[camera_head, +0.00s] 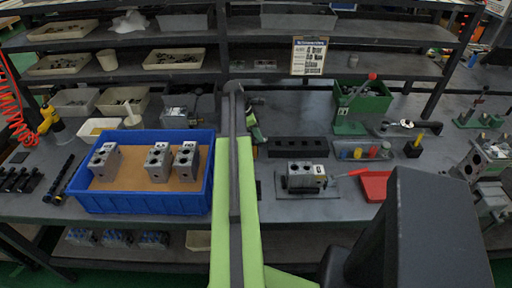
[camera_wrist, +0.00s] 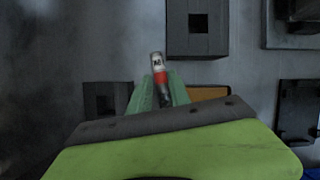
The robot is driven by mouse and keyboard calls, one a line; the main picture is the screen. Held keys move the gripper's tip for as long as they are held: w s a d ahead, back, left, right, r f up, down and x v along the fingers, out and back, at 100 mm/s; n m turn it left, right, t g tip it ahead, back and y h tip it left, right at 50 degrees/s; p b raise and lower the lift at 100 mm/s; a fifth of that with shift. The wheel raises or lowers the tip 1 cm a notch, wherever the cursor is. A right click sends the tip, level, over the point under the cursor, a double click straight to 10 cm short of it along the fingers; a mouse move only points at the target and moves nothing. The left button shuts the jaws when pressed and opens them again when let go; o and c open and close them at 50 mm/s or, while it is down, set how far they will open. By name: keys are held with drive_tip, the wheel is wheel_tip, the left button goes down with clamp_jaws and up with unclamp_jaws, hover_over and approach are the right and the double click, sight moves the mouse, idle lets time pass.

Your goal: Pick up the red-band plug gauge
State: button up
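The red-band plug gauge (camera_wrist: 159,77) shows in the wrist view with a pale labelled end, a red band and a dark lower part. It stands between the green fingers of my gripper (camera_wrist: 164,92), which appear closed against its dark part on both sides. In the head view my gripper (camera_head: 255,128) is partly hidden behind my arm, above the bench left of the long black block. I cannot make out the gauge there.
A blue bin (camera_head: 143,208) with three metal valve blocks stands left of my arm. On the right are a long black block (camera_head: 298,147), a metal block (camera_head: 303,176) on a plate, a rack of coloured pieces (camera_head: 344,150) and a red tray (camera_head: 375,187).

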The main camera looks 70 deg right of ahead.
drive_tip(key=shift+x, duration=0.95)
drive_tip(key=shift+w+r, duration=0.1)
drive_tip(key=shift+r, duration=0.05)
clamp_jaws()
drive_tip(key=shift+r+p, duration=0.55)
drive_tip(key=shift+r, duration=0.05)
wheel_tip(320, 180, up, 4)
drive_tip(key=p, duration=0.4)
drive_tip(key=shift+r, duration=0.1)
drive_tip(key=s+r+p, duration=0.1)
drive_tip(key=s+p, duration=0.1)
drive_tip(key=s, duration=0.1)
drive_tip(key=s+a+r+p, duration=0.1)
drive_tip(key=s+r, duration=0.1)
drive_tip(key=s, duration=0.2)
drive_tip(key=s+a+r+p, duration=0.1)
drive_tip(key=s+r+p, duration=0.1)
drive_tip(key=s, duration=0.1)
drive_tip(key=shift+s+r+p, duration=0.2)
drive_tip(key=shift+s+p, duration=0.05)
drive_tip(key=shift+p, duration=0.05)
drive_tip(key=shift+s+a+r, duration=0.1)
drive_tip(key=shift+s, duration=0.4)
